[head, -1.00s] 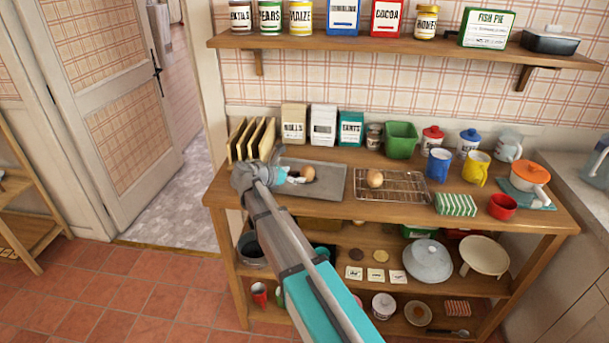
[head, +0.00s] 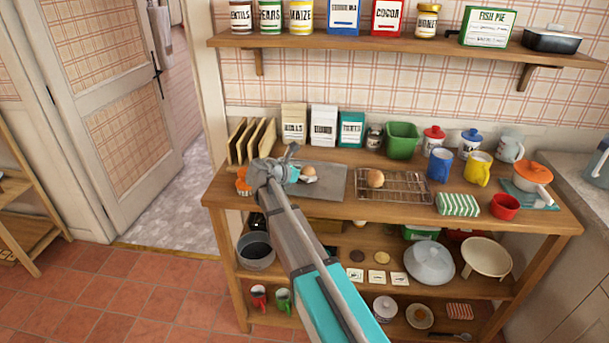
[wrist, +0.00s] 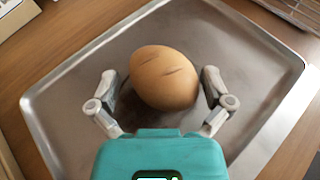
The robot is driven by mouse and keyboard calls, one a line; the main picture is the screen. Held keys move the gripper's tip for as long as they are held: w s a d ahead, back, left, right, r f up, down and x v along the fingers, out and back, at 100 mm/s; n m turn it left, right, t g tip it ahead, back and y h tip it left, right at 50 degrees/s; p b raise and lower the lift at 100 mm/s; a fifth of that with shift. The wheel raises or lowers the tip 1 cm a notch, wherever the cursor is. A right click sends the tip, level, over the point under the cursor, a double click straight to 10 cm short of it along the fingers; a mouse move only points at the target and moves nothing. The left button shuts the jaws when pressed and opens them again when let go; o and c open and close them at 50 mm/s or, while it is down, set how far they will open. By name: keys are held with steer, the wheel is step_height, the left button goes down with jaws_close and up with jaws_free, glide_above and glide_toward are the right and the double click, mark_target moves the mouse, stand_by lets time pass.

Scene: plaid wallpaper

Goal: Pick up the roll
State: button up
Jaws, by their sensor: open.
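A brown scored roll (wrist: 165,78) sits on a grey metal baking tray (wrist: 75,85). In the head view the roll (head: 309,171) is partly hidden by my gripper (head: 294,173), and the tray (head: 332,190) lies on the worktop. In the wrist view my gripper (wrist: 161,82) is open, with one finger on each side of the roll. The right finger looks very close to it; I cannot tell whether either finger touches. A second round roll (head: 376,178) sits on the wire rack (head: 410,188) to the right.
Upright wooden boards (head: 250,142) and an orange item (head: 242,182) are left of the tray. Packets (head: 323,125) and a green tub (head: 402,140) stand behind. A shelf (head: 400,48) hangs above.

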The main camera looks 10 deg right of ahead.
stand_by(0.3)
steer(key=c, duration=0.9)
steer(key=shift+r, duration=0.1)
steer(key=shift+r, duration=0.1)
steer(key=shift+c, duration=0.9)
steer(key=shift+r+p, duration=0.8)
steer(key=shift+p, duration=0.15)
steer(key=s+a+r+p, duration=0.2)
steer(key=a+r+p, duration=0.1)
steer(key=a, duration=0.1)
steer(key=s+a+r+p, duration=0.3)
steer(key=a+r+p, duration=0.1)
steer(key=s+a+r+p, duration=0.2)
steer(key=a+r+p, duration=0.2)
steer(key=shift+s, duration=0.2)
